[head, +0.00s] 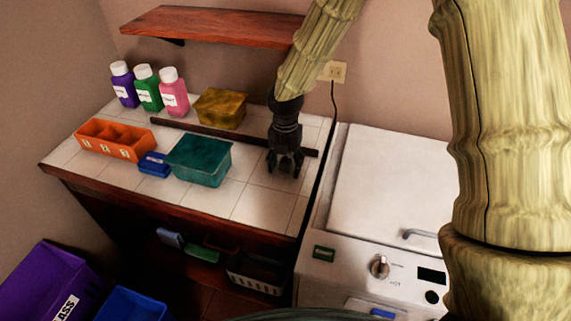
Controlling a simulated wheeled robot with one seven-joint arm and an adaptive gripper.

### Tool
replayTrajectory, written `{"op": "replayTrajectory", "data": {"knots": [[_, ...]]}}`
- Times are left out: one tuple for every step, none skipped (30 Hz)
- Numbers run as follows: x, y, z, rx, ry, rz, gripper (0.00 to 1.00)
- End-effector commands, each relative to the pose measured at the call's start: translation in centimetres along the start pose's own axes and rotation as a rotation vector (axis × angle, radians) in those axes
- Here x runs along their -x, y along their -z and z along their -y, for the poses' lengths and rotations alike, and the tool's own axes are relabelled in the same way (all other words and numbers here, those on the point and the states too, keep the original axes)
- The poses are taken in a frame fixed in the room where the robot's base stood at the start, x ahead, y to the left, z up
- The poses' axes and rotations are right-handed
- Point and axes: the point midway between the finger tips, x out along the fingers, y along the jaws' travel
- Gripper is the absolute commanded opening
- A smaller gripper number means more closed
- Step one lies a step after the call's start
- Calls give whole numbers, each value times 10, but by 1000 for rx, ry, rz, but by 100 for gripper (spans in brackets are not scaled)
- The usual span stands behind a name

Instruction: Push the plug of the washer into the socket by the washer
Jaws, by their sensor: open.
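The cream wall socket (340,72) is on the back wall, just right of my forearm, which covers its left edge. A thin black cord (334,112) runs from just under the socket down toward the gap between counter and washer. I cannot make out the plug's body, nor tell whether it is in the socket. The white washer (385,180) stands right of the counter, with a lid handle, a knob and a dark display. My gripper (285,168) points down over the right part of the tiled counter, left of the cord, open and with nothing seen between its fingers.
The tiled counter (262,208) holds a teal bin (199,160), a small blue box (155,164), an orange divided tray (115,140), a yellow box (220,108) and three bottles (147,88). A dark bar (200,133) lies behind my gripper. A wooden shelf (210,25) overhangs the back.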

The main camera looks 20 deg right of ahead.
Motion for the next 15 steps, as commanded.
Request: {"op": "replayTrajectory", "data": {"knots": [[-1,-2,-1,0,0,-1,55],[-1,-2,-2,-1,1,-2,55],[-2,-3,-2,-1,1,-3,55],[-3,-4,-3,-1,1,-3,55],[-3,-4,-3,-1,2,-4,52],[-4,-4,-3,-1,2,-5,44],[-4,-4,-3,-1,2,-5,39],[-4,-4,-3,-1,3,-5,34],[-4,-5,-3,-1,3,-5,26],[-4,-4,-3,-1,3,-5,21],[-4,-4,-3,-1,3,-5,15],[-4,-4,-3,-1,3,-5,9],[-4,-4,-3,-1,2,-5,9],[-4,-4,-3,-1,2,-5,9],[-4,-4,-3,-1,2,-5,9]]}}
